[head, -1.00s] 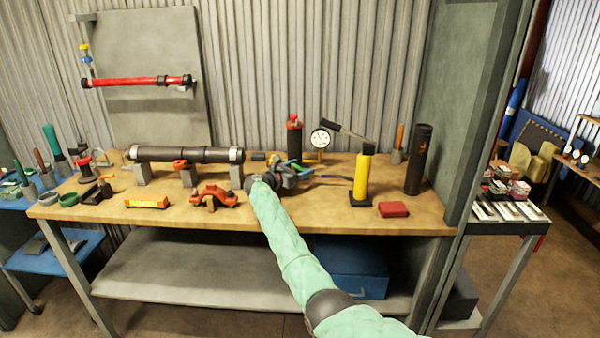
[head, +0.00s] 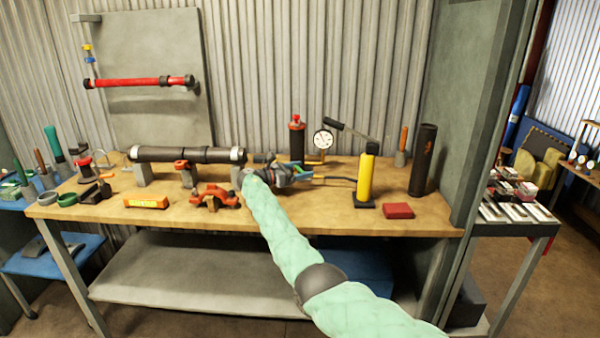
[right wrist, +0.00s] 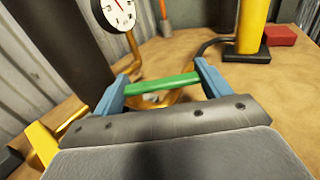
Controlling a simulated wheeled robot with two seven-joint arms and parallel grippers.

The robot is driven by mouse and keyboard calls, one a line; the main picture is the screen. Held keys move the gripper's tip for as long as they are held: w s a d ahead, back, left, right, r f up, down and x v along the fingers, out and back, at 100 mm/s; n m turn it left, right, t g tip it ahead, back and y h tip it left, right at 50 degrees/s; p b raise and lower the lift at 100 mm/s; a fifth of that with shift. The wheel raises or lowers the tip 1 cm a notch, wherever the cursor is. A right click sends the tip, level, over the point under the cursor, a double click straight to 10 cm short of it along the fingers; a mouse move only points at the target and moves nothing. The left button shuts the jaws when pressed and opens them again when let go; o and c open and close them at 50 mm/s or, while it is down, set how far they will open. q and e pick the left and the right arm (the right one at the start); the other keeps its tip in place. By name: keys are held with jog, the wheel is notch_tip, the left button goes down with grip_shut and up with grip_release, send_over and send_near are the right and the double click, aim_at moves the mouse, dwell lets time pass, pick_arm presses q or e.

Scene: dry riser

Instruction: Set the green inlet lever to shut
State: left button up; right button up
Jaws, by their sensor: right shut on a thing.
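The green inlet lever (right wrist: 163,83) shows in the right wrist view as a green bar lying crosswise between the two blue fingers of my right gripper (right wrist: 161,86). The fingers touch its two ends and are shut on it. A brass-coloured fitting shows partly beneath the bar. In the head view my right gripper (head: 292,175) is over the back middle of the workbench, and it and my wrist hide most of the lever and its fitting. I cannot tell the lever's exact setting. My left gripper is in no view.
A pressure gauge (head: 323,140) and a red-and-black cylinder (head: 297,140) stand behind my gripper. A yellow pump (head: 365,178) with a hose stands to the right, near a red block (head: 398,210). A dark pipe (head: 190,154) on supports and a red clamp (head: 214,197) are left.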

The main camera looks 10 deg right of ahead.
aim_at(301, 169)
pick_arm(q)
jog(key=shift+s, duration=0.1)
pick_arm(e)
jog(key=o, duration=1.4)
jog(key=r, duration=0.4)
jog(key=shift+s+d+b, duration=0.1)
jog(key=shift+d+b, duration=0.1)
jog(key=shift+b, duration=0.2)
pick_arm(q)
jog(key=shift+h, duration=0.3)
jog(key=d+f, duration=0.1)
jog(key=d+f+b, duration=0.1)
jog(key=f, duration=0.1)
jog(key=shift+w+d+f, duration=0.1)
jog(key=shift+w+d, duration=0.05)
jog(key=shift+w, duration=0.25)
pick_arm(e)
jog(key=s+d+r, duration=0.3)
jog(key=s+d, duration=0.1)
jog(key=s+d+r, duration=0.3)
jog(key=d+r, duration=0.1)
jog(key=shift+s+d, duration=0.1)
jog(key=shift+s, duration=0.3)
